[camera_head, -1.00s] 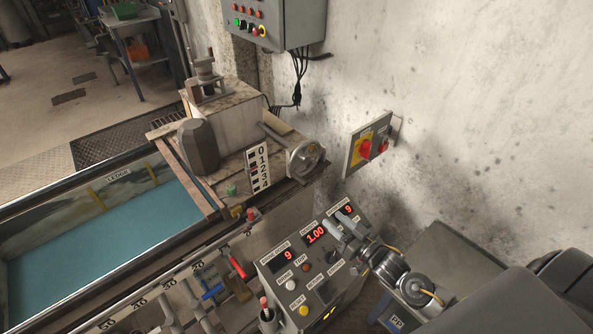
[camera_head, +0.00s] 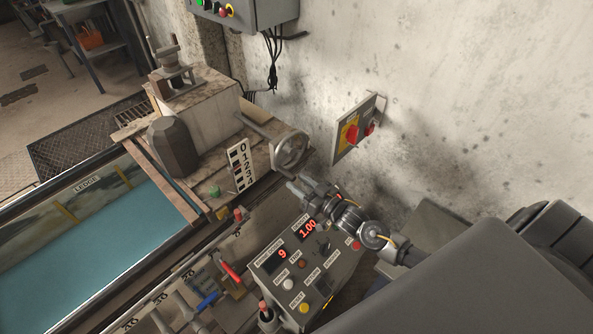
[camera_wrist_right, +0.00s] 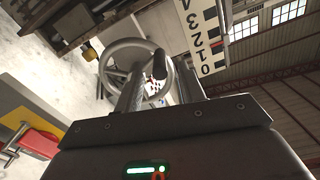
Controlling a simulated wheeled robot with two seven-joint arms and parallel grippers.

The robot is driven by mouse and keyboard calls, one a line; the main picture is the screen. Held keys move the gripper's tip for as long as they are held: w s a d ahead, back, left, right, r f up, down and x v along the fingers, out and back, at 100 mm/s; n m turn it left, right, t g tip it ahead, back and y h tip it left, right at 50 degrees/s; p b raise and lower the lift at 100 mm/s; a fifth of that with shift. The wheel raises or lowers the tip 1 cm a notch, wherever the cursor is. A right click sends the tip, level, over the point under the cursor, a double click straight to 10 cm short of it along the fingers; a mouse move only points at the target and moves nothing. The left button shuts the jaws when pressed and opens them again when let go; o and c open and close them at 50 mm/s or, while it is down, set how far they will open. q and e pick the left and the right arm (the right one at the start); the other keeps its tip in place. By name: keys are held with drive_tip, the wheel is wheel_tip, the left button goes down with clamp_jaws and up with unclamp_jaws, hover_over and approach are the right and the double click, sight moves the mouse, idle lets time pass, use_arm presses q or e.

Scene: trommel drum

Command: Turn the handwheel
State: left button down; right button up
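The grey handwheel (camera_head: 291,152) sits on a shaft at the right end of the wooden machine top, facing the wall side. My right gripper (camera_head: 297,187) is just below and in front of it, pointing towards it. In the right wrist view the handwheel (camera_wrist_right: 137,42) fills the space ahead of the fingers, with its dark handle (camera_wrist_right: 159,63) showing between them. The right gripper's fingers (camera_wrist_right: 159,86) are apart, with nothing visibly clamped. I cannot tell whether they touch the wheel. My left gripper is not in view.
A control box (camera_head: 296,262) with red displays and buttons stands below my right gripper. A red-and-yellow switch panel (camera_head: 355,133) is on the wall at right. A numbered scale (camera_head: 241,165) stands left of the wheel. A tank of blue-green water (camera_head: 110,245) lies at left.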

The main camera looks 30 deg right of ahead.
sight(279, 168)
drive_tip(key=x, duration=0.5)
drive_tip(key=shift+d, duration=0.1)
drive_tip(key=shift+s, duration=0.1)
clamp_jaws()
